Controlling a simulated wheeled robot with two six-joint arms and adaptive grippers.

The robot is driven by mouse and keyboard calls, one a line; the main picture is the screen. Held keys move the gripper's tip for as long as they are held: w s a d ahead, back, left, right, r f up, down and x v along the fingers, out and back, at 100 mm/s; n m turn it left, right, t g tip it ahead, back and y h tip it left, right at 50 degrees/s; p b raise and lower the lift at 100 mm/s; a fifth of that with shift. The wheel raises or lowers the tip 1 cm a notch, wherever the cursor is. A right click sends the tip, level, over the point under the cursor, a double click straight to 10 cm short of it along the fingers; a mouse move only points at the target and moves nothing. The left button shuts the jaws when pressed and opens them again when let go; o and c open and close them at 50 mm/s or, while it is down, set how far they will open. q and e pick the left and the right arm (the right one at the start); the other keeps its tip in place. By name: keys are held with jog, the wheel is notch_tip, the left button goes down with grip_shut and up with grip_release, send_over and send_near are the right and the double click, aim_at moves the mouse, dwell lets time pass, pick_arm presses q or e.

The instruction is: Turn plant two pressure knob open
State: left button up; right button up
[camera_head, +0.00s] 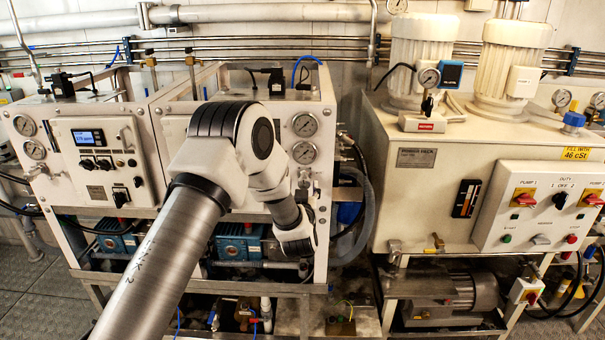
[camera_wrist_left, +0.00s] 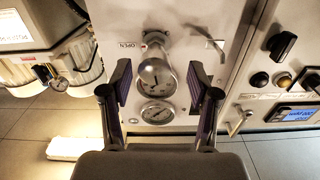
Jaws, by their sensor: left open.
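Plant two (camera_head: 325,90) is the middle machine in the head view, with two round gauges on its right front. My left arm crosses in front of it and hides much of its panel, including the pressure knob. In the left wrist view the shiny metal pressure knob (camera_wrist_left: 154,66) sticks out from the panel, partly over the upper gauge (camera_wrist_left: 158,82). An OPEN label (camera_wrist_left: 128,44) is at its left. My left gripper (camera_wrist_left: 160,80) is open, one finger on each side of the knob, with visible gaps. My right gripper is not in view.
A metal lever (camera_wrist_left: 215,46) and a black knob (camera_wrist_left: 282,45) are to the right in the wrist view. A lower gauge (camera_wrist_left: 157,112) lies below the upper one. The power pack (camera_head: 420,190) stands close on the right in the head view, with hoses between.

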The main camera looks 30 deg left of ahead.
aim_at(305, 185)
pick_arm(q)
jog(key=w, duration=0.1)
jog(key=w+p, duration=0.1)
jog(key=w, duration=0.1)
jog(key=shift+a, duration=0.4)
jog(key=shift+s+a, duration=0.2)
jog(key=c, duration=1)
grip_shut()
